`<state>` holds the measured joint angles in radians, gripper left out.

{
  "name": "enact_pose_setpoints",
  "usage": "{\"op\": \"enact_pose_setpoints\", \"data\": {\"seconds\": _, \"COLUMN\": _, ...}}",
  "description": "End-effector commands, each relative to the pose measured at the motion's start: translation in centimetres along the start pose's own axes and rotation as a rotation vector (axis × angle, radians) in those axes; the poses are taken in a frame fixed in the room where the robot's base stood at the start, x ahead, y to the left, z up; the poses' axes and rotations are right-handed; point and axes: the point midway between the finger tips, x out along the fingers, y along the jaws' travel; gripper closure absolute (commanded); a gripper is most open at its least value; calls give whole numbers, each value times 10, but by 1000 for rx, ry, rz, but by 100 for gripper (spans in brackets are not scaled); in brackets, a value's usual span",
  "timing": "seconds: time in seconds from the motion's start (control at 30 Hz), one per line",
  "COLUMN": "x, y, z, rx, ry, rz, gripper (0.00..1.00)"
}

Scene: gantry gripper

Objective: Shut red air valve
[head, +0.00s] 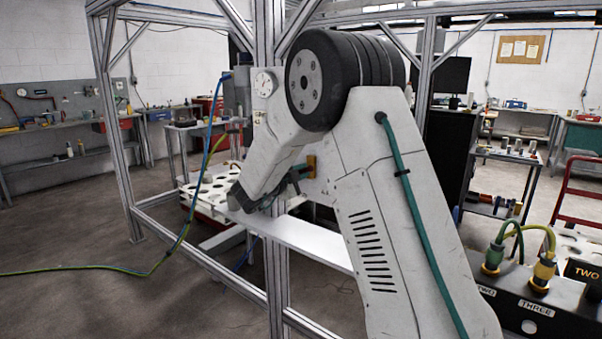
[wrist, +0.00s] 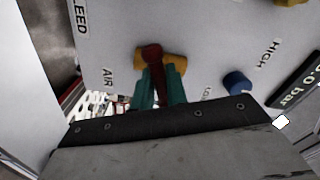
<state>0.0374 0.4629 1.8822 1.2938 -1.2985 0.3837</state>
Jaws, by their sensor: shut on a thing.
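The red air valve (wrist: 152,56) shows in the wrist view as a red lever on a yellow-orange body (wrist: 176,61). It is mounted on a pale panel (wrist: 110,45), near the printed word AIR. The lever points down in the picture, towards my gripper. My gripper (wrist: 159,88) has teal fingers, one on each side of the lever, and is shut on it. The lever's lower end is partly hidden between the fingers. In the head view my arm hides most of the panel and the valve cannot be made out clearly.
In the wrist view a blue knob (wrist: 237,81) sits on the panel to the right, near the word HIGH. A dark gauge display (wrist: 300,82) is further right. In the head view a metal frame post (head: 277,285) stands close to my arm. A black connector box (head: 545,310) is at lower right.

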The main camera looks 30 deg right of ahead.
Motion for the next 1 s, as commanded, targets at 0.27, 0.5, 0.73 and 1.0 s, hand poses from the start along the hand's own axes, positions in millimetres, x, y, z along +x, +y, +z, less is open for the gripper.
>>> {"op": "enact_pose_setpoints", "data": {"seconds": 0.27, "x": 0, "y": 1, "z": 0, "rx": 256, "ry": 0, "rz": 1, "gripper": 100}}
{"op": "enact_pose_setpoints", "data": {"seconds": 0.5, "x": 0, "y": 1, "z": 0, "rx": 445, "ry": 0, "rz": 1, "gripper": 100}}
{"op": "enact_pose_setpoints", "data": {"seconds": 0.73, "x": 0, "y": 1, "z": 0, "rx": 568, "ry": 0, "rz": 1, "gripper": 100}}
{"op": "enact_pose_setpoints", "data": {"seconds": 1.0, "x": 0, "y": 1, "z": 0, "rx": 633, "ry": 0, "rz": 2, "gripper": 100}}
